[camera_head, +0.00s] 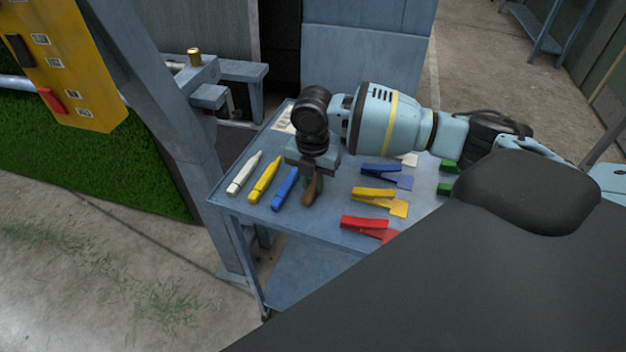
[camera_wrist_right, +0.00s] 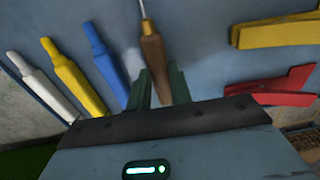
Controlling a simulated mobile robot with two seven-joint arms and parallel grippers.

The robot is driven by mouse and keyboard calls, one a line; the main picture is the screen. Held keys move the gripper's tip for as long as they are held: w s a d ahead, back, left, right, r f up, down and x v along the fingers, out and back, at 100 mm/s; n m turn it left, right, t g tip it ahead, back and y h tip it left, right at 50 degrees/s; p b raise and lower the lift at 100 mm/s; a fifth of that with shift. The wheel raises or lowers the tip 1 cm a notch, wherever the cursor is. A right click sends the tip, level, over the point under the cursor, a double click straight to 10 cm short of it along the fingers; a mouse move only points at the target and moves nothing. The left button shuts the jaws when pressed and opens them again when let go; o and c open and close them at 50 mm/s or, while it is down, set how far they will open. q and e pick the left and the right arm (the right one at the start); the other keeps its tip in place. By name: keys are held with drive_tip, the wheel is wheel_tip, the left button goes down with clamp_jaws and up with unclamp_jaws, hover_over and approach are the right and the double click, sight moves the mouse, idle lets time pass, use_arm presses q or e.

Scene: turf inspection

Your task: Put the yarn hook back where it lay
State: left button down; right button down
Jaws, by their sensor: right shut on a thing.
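The yarn hook has a brown wooden handle (camera_head: 309,192) and a thin metal shaft, which shows in the right wrist view (camera_wrist_right: 145,13). My right gripper (camera_head: 313,178) points down over the blue cart top and is shut on the handle; its fingers (camera_wrist_right: 161,84) sit either side of the handle's end in the wrist view. The hook lies to the right of the blue marker (camera_head: 286,187), roughly in line with the row of markers. I cannot tell whether it touches the cart top. In the head view the gripper hides the shaft. My left gripper is not in view.
A yellow marker (camera_head: 265,181) and a white marker (camera_head: 244,174) lie left of the blue one. Blue (camera_head: 386,177), yellow (camera_head: 380,200) and red (camera_head: 368,227) clips lie to the right, with green pieces (camera_head: 448,167) near the arm. A steel post (camera_head: 165,110) stands left of the cart (camera_head: 335,222).

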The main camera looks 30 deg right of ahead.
drive_tip(key=shift+f, duration=0.1)
drive_tip(key=c, duration=1.3)
unclamp_jaws()
drive_tip(key=shift+o, duration=0.2)
wheel_tip(320, 180, up, 12)
drive_tip(key=shift+p, duration=0.3)
